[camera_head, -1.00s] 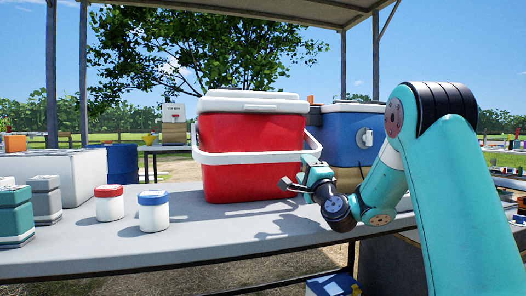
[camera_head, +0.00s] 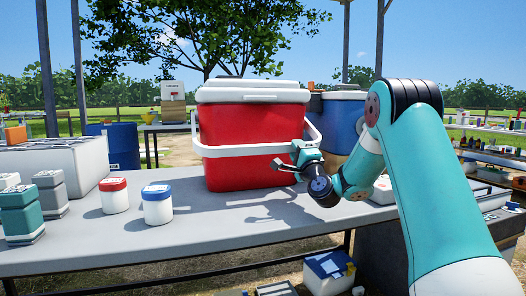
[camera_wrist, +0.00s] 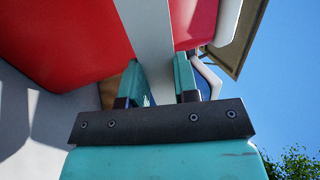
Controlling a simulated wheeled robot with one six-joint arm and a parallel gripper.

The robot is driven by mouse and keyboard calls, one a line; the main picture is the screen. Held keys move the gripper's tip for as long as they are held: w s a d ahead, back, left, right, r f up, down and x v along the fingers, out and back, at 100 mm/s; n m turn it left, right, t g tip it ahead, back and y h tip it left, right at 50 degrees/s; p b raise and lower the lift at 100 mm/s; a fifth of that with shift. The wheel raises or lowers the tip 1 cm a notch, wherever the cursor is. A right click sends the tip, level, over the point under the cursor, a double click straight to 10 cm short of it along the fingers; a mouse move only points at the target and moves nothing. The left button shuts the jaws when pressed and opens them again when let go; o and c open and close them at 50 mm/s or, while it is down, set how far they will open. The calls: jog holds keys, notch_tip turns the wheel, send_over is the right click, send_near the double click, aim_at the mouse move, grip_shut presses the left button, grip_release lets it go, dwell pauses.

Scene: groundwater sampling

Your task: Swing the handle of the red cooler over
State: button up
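The red cooler (camera_head: 248,163) stands on the grey table with its white lid (camera_head: 252,93) closed. Its white handle (camera_head: 225,151) hangs down in a loop, its bar crossing the front of the body below the lid. My gripper (camera_head: 303,146) is at the right front corner of the handle and hides part of it. In the wrist view the white handle band (camera_wrist: 147,35) runs between my two teal fingers (camera_wrist: 160,78) and fills the gap, so they look shut on it. The cooler's red side (camera_wrist: 65,35) is close by.
A blue cooler (camera_head: 343,123) stands behind on the right. White jars with red (camera_head: 114,196) and blue lids (camera_head: 157,205), teal-grey containers (camera_head: 21,215) and a large white box (camera_head: 62,162) are at the left. The table front (camera_head: 170,245) is clear.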

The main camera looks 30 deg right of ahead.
jog(key=c, duration=0.4)
jog(key=shift+g, duration=0.5)
jog(key=r+p, duration=0.4)
jog(key=p, duration=0.1)
jog(key=r+p, duration=0.2)
jog(key=p, duration=0.1)
jog(key=shift+s+a, duration=0.15)
jog(key=shift+s, duration=0.25)
jog(key=shift+g+y, duration=0.3)
jog(key=shift+g, duration=0.3)
jog(key=r+p, duration=0.2)
jog(key=p, duration=0.2)
jog(key=s+r+p, duration=0.1)
jog(key=r+p, duration=0.2)
jog(key=p, duration=0.2)
jog(key=shift+a+r, duration=0.1)
jog(key=shift+r, duration=0.05)
jog(key=shift+p, duration=0.35)
